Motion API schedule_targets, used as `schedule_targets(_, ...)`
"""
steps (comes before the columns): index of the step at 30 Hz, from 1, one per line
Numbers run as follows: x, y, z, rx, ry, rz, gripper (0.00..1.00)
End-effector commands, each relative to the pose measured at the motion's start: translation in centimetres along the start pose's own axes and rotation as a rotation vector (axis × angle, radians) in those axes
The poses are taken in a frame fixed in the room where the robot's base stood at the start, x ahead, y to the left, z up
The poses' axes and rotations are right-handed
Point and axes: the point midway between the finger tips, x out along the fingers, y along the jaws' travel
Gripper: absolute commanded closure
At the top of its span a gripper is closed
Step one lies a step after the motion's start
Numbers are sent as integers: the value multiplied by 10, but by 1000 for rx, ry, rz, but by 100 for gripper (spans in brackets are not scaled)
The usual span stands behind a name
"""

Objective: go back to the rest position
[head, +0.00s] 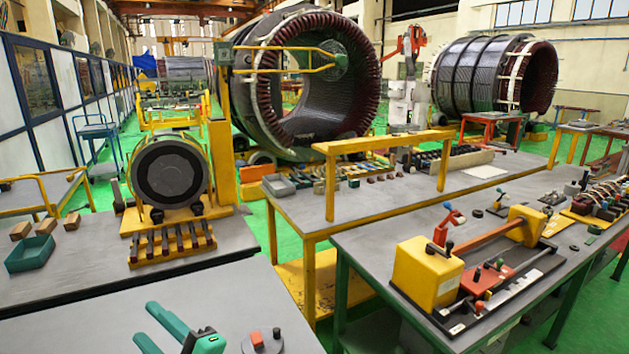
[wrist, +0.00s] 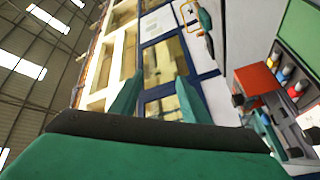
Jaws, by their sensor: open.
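My gripper (head: 145,322) shows at the bottom left of the head view, in front of the near grey table top. Its two teal fingers point up and to the left, apart from each other with nothing between them. In the wrist view my gripper (wrist: 157,80) shows both teal fingers spread, rising from a dark bar, and the gap between them is empty. Behind the gap are the blue and white wall panels (wrist: 165,57), seen tilted. The rest of my arm is mostly out of the head view.
A yellow winding fixture (head: 428,277) stands on the right table. A large stator (head: 300,85) stands behind.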

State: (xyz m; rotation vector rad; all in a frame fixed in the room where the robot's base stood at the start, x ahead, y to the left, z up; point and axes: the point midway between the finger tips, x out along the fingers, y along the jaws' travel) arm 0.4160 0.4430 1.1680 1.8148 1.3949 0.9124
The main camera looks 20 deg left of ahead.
Motion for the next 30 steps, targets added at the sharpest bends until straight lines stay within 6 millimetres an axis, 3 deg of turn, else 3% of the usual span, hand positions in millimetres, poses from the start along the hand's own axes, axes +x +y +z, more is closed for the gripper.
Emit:
schedule_targets(7,-39,15,48,281,-108,260,58)
schedule_targets(14,-93,5,96,504,-222,483,58)
schedule_targets(24,-196,-50,150,753,-415,776,58)
schedule_targets(30,-263,-96,162,844,-536,918,58)
